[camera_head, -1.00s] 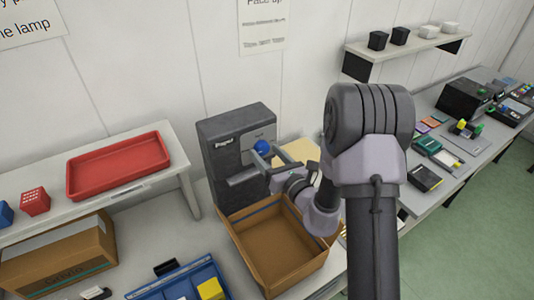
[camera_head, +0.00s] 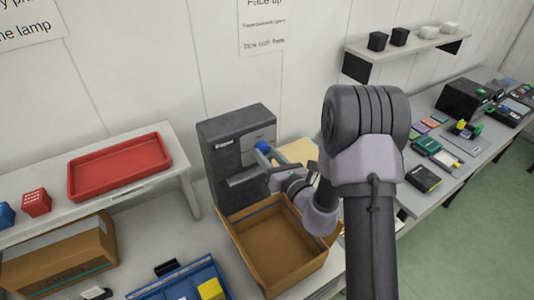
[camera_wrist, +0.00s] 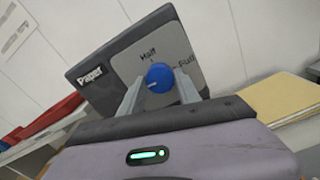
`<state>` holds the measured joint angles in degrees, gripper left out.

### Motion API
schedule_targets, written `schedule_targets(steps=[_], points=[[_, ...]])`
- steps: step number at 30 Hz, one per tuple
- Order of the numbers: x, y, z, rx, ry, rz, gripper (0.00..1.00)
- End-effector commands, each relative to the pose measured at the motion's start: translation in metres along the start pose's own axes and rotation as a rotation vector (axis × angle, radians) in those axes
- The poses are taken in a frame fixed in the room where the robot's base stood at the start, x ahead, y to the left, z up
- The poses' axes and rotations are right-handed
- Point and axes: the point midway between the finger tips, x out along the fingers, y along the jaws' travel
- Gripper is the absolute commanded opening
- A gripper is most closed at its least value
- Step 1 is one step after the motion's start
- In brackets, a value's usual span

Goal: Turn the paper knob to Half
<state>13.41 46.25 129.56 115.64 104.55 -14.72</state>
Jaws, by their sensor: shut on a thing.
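The paper knob is a blue round dial (camera_wrist: 160,77) on the pale plate of a dark grey box marked "Paper" (camera_wrist: 92,78). "Half" is printed above the knob and "Full" to its upper right in the wrist view. A short pale mark shows on the knob's lower left side, pointing at neither word. My gripper (camera_wrist: 161,84) is shut on the knob, one finger on each side. In the head view the knob (camera_head: 262,147) is partly covered by my gripper (camera_head: 268,154), and the box (camera_head: 226,140) stands against the wall.
An open cardboard box (camera_head: 235,225) sits just below and in front of the grey box. A red tray (camera_head: 120,168) lies on a shelf to the left. A tan panel (camera_head: 300,151) is right of the grey box, behind my arm.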

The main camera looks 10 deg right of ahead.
Motion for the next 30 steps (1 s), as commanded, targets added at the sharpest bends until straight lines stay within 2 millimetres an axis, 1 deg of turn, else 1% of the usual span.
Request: schedule_targets(steps=[5,30], points=[[-0.0003,0.001,0.0017,0.129,0.003,0.0,0.0],[-0.0003,0.0009,0.0022,0.926,0.003,-0.001,0.0]])
